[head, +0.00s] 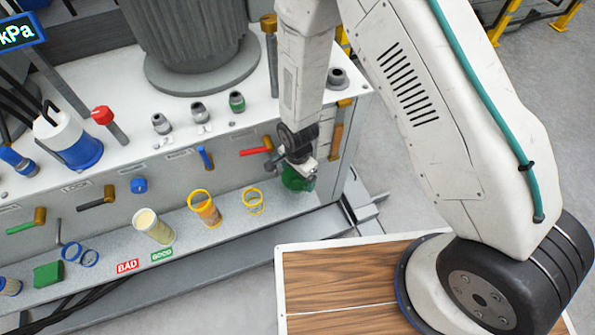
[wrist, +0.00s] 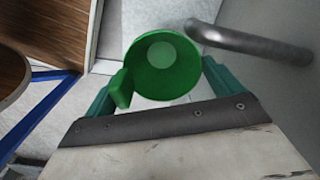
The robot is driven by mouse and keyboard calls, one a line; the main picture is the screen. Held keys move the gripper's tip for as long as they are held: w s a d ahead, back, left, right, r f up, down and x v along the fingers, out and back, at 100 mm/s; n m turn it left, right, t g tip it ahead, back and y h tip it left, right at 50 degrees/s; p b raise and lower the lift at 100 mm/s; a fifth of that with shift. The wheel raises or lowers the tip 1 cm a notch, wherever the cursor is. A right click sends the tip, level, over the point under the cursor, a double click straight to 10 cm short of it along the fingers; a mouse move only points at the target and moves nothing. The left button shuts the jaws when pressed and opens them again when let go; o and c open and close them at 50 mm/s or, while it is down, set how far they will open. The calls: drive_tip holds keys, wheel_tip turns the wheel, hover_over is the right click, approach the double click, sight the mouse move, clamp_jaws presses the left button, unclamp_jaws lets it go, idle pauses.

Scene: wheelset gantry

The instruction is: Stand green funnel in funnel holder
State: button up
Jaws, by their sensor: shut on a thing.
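The green funnel (head: 297,180) is at my gripper (head: 299,168), at the right end of the grey ledge along the machine's front. In the wrist view my gripper (wrist: 161,82) has its two green fingers on either side of the funnel (wrist: 164,66). The funnel's round mouth faces the wrist camera, and a flat green tab (wrist: 122,88) sticks out at its left. An empty yellow ring stand (head: 253,201), which may be the funnel holder, stands on the ledge just left of my gripper. The fingertips are small and partly hidden in the head view.
Left of the ring stand are a yellow-rimmed holder with orange contents (head: 205,208) and a pale cup (head: 152,226). A blue ring holder (head: 79,254) and a green block (head: 48,274) stand farther left. A red-handled valve (head: 257,151) juts out above the ring stand. A wooden-topped platform (head: 345,275) lies in front.

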drive_tip(key=o, duration=0.7)
drive_tip(key=shift+c, duration=0.2)
drive_tip(key=shift+r, duration=3.9)
drive_tip(key=s+d+r+n, duration=0.15)
drive_tip(key=d+r, duration=0.25)
drive_tip(key=r, duration=0.5)
drive_tip(key=d+r+n, duration=0.2)
drive_tip(key=d+r, duration=0.2)
drive_tip(key=r, duration=0.5)
drive_tip(key=d+r+n, duration=0.2)
drive_tip(key=d+r, duration=0.3)
drive_tip(key=r, duration=0.4)
drive_tip(key=s+d+r+n, duration=0.2)
drive_tip(key=s+d+r, duration=0.2)
drive_tip(key=s, duration=0.5)
drive_tip(key=s+d+r+n+t, duration=0.1)
drive_tip(key=s+d+r+n, duration=0.2)
drive_tip(key=s+d+r, duration=0.2)
drive_tip(key=s+r, duration=0.3)
drive_tip(key=s, duration=0.1)
drive_tip(key=shift+r, duration=0.4)
